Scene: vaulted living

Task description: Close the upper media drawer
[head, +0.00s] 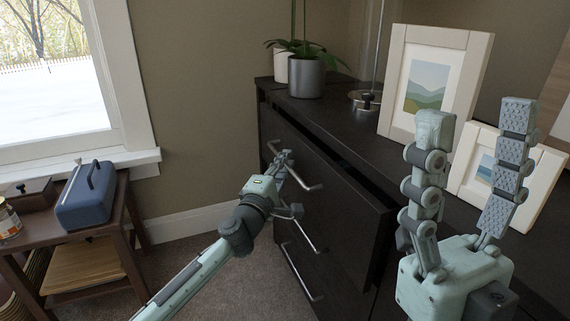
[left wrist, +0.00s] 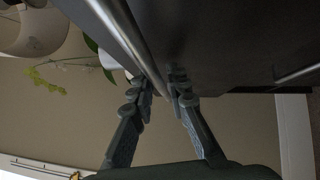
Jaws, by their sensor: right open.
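The upper media drawer (head: 345,195) of the dark cabinet is partly pulled out. A dark gap shows between its front and the cabinet top. Its bar handle (head: 310,186) is metal and also shows in the left wrist view (left wrist: 122,32). My left gripper (head: 284,158) is at the far part of this handle. In the left wrist view its two fingers (left wrist: 162,88) lie on either side of the bar and look closed on it; the exact contact is dark. My right gripper (head: 477,120) is open and empty, raised in front of the cabinet top, fingers upward.
Framed pictures (head: 398,112) and potted plants (head: 307,78) stand on the cabinet top (head: 345,118). A side table (head: 122,200) with a blue case (head: 85,200) is at left. Carpet (head: 225,285) lies between.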

